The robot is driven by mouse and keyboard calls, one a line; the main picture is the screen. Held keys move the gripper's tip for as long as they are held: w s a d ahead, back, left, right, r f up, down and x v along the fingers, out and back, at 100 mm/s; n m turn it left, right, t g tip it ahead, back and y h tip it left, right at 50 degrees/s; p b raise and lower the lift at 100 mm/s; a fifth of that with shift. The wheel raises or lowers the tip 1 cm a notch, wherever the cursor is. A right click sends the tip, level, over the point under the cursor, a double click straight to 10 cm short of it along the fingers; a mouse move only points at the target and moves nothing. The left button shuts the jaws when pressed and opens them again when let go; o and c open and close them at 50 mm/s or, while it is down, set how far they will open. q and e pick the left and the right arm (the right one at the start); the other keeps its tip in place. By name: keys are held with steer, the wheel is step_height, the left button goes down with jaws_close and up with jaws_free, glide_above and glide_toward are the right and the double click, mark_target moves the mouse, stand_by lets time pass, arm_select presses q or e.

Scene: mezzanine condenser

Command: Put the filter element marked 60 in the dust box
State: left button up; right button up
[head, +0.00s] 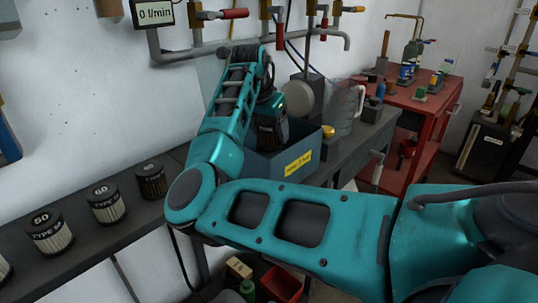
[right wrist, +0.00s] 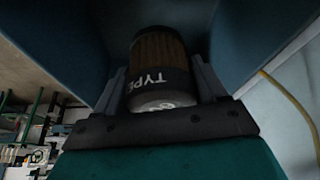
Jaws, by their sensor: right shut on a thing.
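My right gripper (head: 268,98) is shut on a filter element (head: 272,130) with a black cap and dark brown pleats. It holds it over or in the mouth of the blue-grey dust box (head: 270,166), which has a yellow label. In the right wrist view the held filter (right wrist: 160,58) sits between both fingers, with box walls around it. Its cap reads TYPE; the number is partly hidden. Filters on the bench include a brown-pleated one (head: 151,181) and a pale one marked 60 (head: 106,206). My left gripper is out of view.
The dark bench (head: 118,231) runs along the wall. A clear jug (head: 342,108) stands behind the dust box. Pipes with valves (head: 235,14) hang above. A red trolley (head: 430,105) with bottles stands at the right. A red bin (head: 281,283) is below.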

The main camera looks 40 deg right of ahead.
mark_target(262, 130)
steer(key=shift+f, duration=0.75)
step_height(262, 130, down, 5)
steer(key=shift+r+b, duration=0.1)
steer(key=shift+b, duration=0.3)
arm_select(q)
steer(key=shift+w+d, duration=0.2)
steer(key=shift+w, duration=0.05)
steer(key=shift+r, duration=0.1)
arm_select(e)
steer(key=shift+f, duration=0.2)
steer(key=o, duration=1.1)
arm_select(q)
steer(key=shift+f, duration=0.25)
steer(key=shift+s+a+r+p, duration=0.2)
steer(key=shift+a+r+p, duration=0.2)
steer(key=shift+p, duration=0.45)
arm_select(e)
steer(key=v, duration=1.2)
steer(key=shift+r, duration=0.15)
